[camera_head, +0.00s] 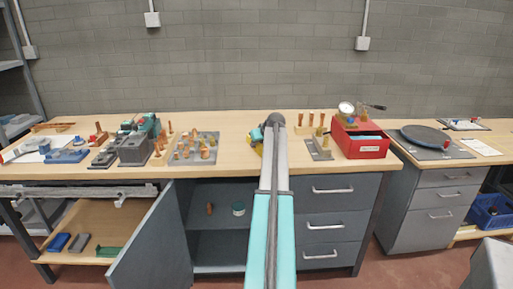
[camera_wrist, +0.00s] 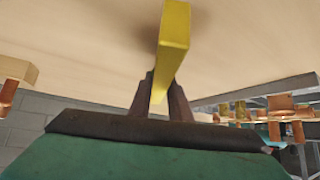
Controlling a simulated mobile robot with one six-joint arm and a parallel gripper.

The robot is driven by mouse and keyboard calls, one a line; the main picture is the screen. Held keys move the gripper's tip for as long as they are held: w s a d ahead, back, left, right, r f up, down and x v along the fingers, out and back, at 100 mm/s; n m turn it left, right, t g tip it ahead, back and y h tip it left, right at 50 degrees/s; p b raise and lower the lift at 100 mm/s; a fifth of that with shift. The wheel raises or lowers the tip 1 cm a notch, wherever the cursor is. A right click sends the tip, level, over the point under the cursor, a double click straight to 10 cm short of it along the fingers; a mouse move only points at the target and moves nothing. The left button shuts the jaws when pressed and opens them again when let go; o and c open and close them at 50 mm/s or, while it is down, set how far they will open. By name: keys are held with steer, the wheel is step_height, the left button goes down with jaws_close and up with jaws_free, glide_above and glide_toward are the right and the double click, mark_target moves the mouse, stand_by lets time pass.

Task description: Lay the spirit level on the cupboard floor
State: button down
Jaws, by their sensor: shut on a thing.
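The yellow spirit level (camera_wrist: 174,40) is between the fingers of my gripper (camera_wrist: 160,95), which is shut on it. In the wrist view the bar runs out over the pale worktop, with a soft shadow beside it; I cannot tell whether it touches the wood. In the head view only a bit of yellow (camera_head: 256,137) shows beside my gripper (camera_head: 263,131), over the middle of the bench; my arm hides the rest. The cupboard (camera_head: 203,238) below is open, its grey door (camera_head: 146,243) swung out to the left. My arm covers the right part of its opening.
A brown item (camera_head: 210,208) and a dark green tin (camera_head: 238,208) stand on the cupboard's upper shelf. The space under that shelf looks empty. A board with several pegs (camera_head: 196,147) lies left of my gripper; a red box (camera_head: 360,140) stands to the right. Drawers (camera_head: 328,224) flank the cupboard.

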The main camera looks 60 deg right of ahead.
steer(key=shift+r, duration=0.25)
steer(key=shift+r+b, duration=0.3)
steer(key=shift+r, duration=0.95)
steer(key=shift+a+r, duration=0.1)
steer(key=shift+r, duration=0.25)
steer(key=s+a, duration=0.3)
steer(key=a, duration=0.1)
steer(key=s+a+r+b, duration=0.1)
steer(key=s+a, duration=0.2)
steer(key=a, duration=0.1)
steer(key=s+a, duration=0.3)
steer(key=a, duration=0.1)
steer(key=shift+s+a+r+b, duration=0.2)
steer(key=shift+s+a+b, duration=0.05)
steer(key=shift+s+b, duration=0.15)
steer(key=shift+w, duration=0.1)
